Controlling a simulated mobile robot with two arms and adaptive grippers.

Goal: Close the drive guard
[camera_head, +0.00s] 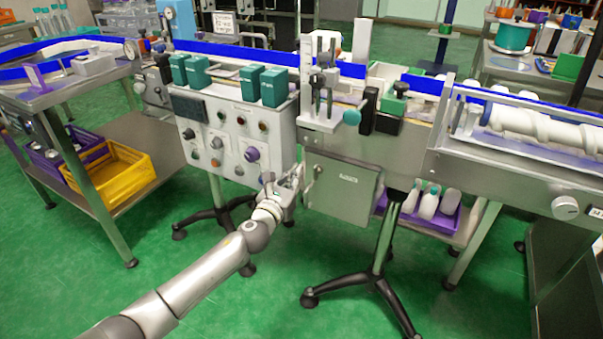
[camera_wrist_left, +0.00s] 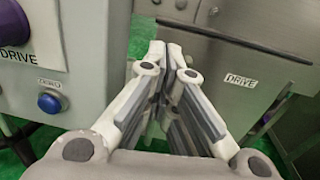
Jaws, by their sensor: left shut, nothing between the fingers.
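The drive guard (camera_head: 342,187) is a grey metal panel with a small label, hanging below the conveyor right of the control box. In the left wrist view the panel (camera_wrist_left: 222,95) carries a "DRIVE" label and fills the right side. I cannot tell whether it is fully flush with its frame. My left gripper (camera_head: 292,178) is shut and empty, at the panel's left edge, between it and the control box. In the left wrist view its fingers (camera_wrist_left: 172,50) meet in front of the panel's left part; contact is unclear. My right gripper is not in view.
The control box (camera_head: 237,140) with knobs and buttons is close on the left; its blue button (camera_wrist_left: 50,102) shows in the wrist view. A black tripod foot (camera_head: 375,285) stands below the panel. A purple crate (camera_head: 447,222) with white bottles is to the right. Green floor in front is clear.

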